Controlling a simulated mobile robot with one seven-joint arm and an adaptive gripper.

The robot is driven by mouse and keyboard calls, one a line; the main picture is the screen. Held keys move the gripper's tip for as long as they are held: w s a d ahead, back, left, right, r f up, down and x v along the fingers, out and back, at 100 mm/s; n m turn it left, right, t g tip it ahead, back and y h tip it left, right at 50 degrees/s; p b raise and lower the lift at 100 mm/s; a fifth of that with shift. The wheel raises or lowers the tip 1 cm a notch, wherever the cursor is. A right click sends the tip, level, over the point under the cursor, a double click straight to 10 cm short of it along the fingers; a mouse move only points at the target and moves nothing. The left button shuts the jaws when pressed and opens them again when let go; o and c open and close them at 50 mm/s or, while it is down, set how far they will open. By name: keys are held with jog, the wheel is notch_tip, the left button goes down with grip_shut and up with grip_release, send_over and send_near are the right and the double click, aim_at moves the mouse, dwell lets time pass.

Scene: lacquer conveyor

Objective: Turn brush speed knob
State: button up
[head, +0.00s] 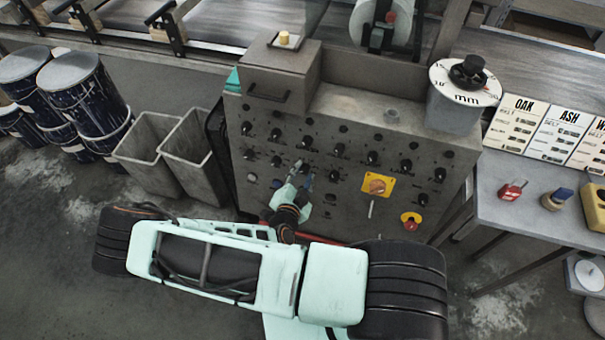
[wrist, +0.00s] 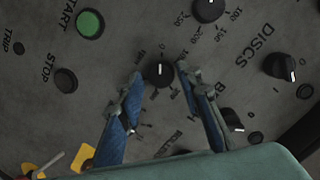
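The grey control panel (head: 330,115) carries rows of black knobs and stands in front of me. My gripper (head: 302,172) is at the middle-left of the panel face in the head view. In the wrist view my gripper (wrist: 160,74) is open, with one blue-grey finger on each side of a black knob (wrist: 159,73) that has a white pointer line. A small gap shows beside the knob on both sides, and I cannot tell whether either finger touches it. Its name label is partly hidden by the fingers and unreadable, so I cannot confirm it is the brush speed knob.
Nearby knobs include one by the DISCS label (wrist: 279,65) and one above (wrist: 208,9). A green START button (wrist: 90,24) and dark STOP button (wrist: 66,80) lie left. A red emergency button (head: 411,221) and yellow-plated switch (head: 377,186) sit lower right on the panel.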

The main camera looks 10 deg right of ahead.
jog(key=shift+o, duration=0.4)
jog(key=shift+a, duration=0.1)
jog(key=shift+s+a+r, duration=0.15)
jog(key=shift+s, duration=0.05)
jog(key=v, duration=1.1)
jog(key=shift+s, duration=0.2)
jog(key=shift+r, duration=0.1)
